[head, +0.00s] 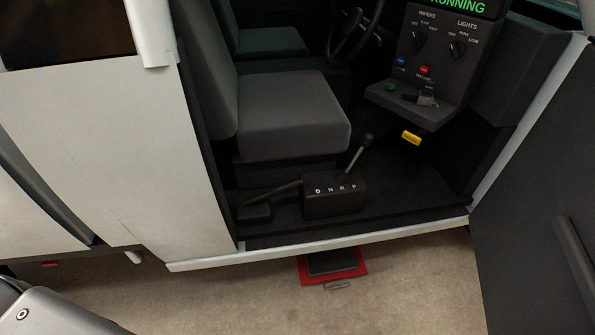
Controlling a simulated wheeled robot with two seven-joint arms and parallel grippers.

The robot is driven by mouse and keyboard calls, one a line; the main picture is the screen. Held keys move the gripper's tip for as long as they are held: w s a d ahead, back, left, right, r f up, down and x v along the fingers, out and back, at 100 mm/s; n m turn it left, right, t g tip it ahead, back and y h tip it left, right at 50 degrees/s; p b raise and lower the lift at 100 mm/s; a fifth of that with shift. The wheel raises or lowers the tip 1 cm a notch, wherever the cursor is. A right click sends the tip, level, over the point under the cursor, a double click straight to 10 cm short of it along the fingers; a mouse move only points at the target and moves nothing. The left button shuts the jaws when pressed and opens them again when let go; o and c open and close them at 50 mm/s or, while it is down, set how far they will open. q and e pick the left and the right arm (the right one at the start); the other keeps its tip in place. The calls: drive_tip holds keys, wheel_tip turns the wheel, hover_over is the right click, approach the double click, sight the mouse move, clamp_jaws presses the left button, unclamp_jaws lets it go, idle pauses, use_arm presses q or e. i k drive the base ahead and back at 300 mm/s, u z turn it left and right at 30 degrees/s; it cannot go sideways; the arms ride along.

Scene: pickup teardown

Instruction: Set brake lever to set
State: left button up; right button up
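A low black lever (280,191) with a red tip, which looks like the brake lever, rises from a small black base (254,212) on the cab floor. It lies at a shallow angle, its tip pointing right and slightly up. Its tip is close to the gear shifter box (335,199), marked D N R P, whose knobbed stick (360,153) leans up to the right. No set or release marking can be read by the lever. Neither gripper is in view.
The grey seat (290,115) stands behind the levers. The dashboard panel (430,65) has knobs and buttons, with a yellow handle (411,138) below it. The white sill (330,246) edges the doorway, and the open dark door (545,200) stands at right. A red-and-black object (332,263) lies below the sill.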

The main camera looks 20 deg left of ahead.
sight(296, 183)
drive_tip(key=z, duration=0.85)
drive_tip(key=k, duration=1.1)
drive_tip(key=z, duration=1)
drive_tip(key=k, duration=0.25)
drive_tip(key=z, duration=0.15)
drive_tip(key=i, duration=0.85)
drive_tip(key=u, duration=0.9)
drive_tip(key=i, duration=0.8)
drive_tip(key=u, duration=0.75)
